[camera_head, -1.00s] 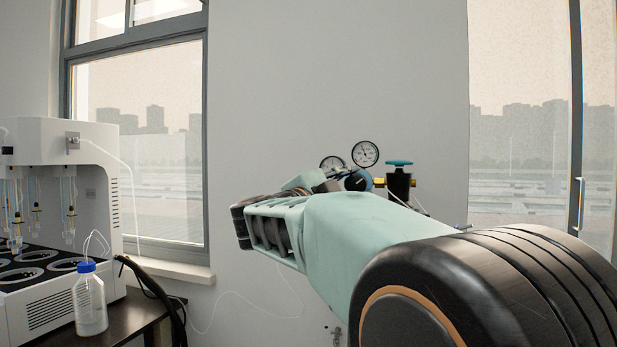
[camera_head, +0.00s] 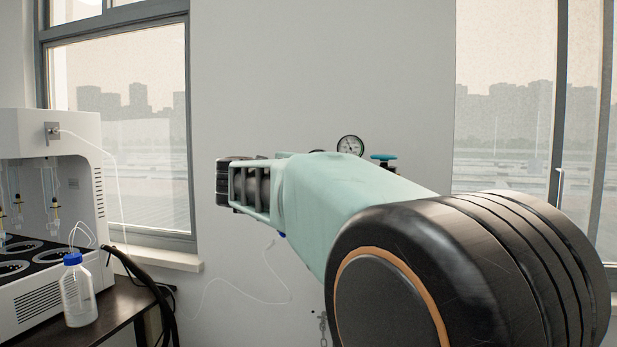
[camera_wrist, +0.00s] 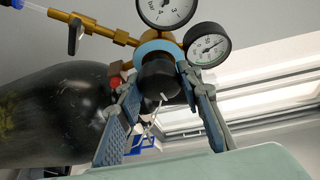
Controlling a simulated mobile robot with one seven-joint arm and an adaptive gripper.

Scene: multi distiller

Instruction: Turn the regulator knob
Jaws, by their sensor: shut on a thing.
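The regulator knob (camera_wrist: 159,80) is black with a white mark and sits below a light blue ring in the wrist view. My gripper (camera_wrist: 156,93) has one finger on each side of the knob and is closed on it. The exact contact on the left side is hard to see. Two round gauges, one at the top (camera_wrist: 166,8) and one at the right (camera_wrist: 209,45), stand beside the knob.
A dark gas cylinder (camera_wrist: 50,118) lies close left of my fingers in the wrist view, with a brass pipe (camera_wrist: 112,33) above it. At the left of the head view, a white distiller (camera_head: 50,150) and a blue-capped bottle (camera_head: 77,290) stand on a dark table.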

